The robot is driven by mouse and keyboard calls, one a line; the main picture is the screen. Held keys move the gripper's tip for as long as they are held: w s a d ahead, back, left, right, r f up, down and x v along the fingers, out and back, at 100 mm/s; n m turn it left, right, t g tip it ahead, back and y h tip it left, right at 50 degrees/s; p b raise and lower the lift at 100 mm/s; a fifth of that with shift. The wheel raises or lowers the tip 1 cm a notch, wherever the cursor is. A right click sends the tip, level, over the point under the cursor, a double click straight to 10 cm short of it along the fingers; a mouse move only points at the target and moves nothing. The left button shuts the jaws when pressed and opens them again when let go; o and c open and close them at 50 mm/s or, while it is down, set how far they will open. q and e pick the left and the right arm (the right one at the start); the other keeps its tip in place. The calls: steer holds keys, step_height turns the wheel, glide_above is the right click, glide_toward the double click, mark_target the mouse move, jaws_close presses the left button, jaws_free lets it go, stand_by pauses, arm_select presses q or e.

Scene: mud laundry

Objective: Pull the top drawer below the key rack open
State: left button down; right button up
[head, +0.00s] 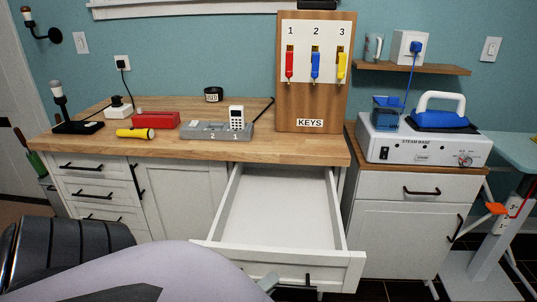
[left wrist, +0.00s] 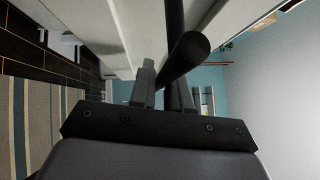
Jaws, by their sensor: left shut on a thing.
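The key rack (head: 316,75) is a wooden board with red, blue and yellow keys, standing at the right end of the wooden counter. The white top drawer (head: 280,210) below it is pulled well out and its inside looks empty. In the left wrist view, the dark bar handle (left wrist: 188,52) runs between the fingers of my left gripper (left wrist: 163,90), which is shut on it. In the head view, my left gripper (head: 268,282) shows only in part at the drawer front (head: 320,262), with my arm covering the front's left part. My right gripper is not in view.
The counter (head: 160,145) holds a grey phone dock (head: 205,131), a red box (head: 155,118) and a yellow flashlight (head: 136,133). To the right, a steam iron base (head: 420,145) stands on a white cabinet (head: 405,220). An ironing board (head: 508,150) is at the far right.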

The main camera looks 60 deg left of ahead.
arm_select(q)
steer(key=c, duration=1.2)
jaws_free()
steer(key=s+f+b, duration=0.1)
steer(key=s, duration=0.6)
steer(key=shift+d, duration=0.25)
